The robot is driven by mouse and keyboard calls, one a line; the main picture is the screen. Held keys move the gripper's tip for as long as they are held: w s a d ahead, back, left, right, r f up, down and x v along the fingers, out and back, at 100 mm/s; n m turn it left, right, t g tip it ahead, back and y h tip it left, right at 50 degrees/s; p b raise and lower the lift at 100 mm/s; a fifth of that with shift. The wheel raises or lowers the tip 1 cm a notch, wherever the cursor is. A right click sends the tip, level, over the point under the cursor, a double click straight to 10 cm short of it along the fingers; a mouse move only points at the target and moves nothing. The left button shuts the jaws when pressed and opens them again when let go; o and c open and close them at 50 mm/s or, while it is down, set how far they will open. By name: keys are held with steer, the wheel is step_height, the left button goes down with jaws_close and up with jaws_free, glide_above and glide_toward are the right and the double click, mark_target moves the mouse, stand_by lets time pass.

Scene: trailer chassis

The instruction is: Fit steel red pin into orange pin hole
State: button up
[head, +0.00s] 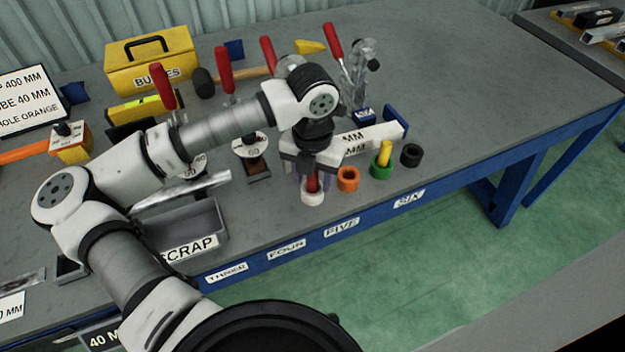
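The red pin (312,184) stands upright in a white round holder (312,197) near the table's front edge. My gripper (312,180) points down over it, with one finger on each side of the pin. The view is too small to tell whether the fingers touch the pin. The orange pin hole (348,179) is a short orange ring just right of the white holder, and its opening looks empty. My gripper's body hides the top of the red pin.
Right of the orange ring stand a green holder (381,170) with a yellow pin (385,152) and a black ring (411,155). White labelled bars (372,138) lie behind. A grey scrap tray (190,232) is at left. Red-handled clamps (334,40) stand at the back.

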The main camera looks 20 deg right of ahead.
jaws_close()
steer(key=shift+r, duration=0.15)
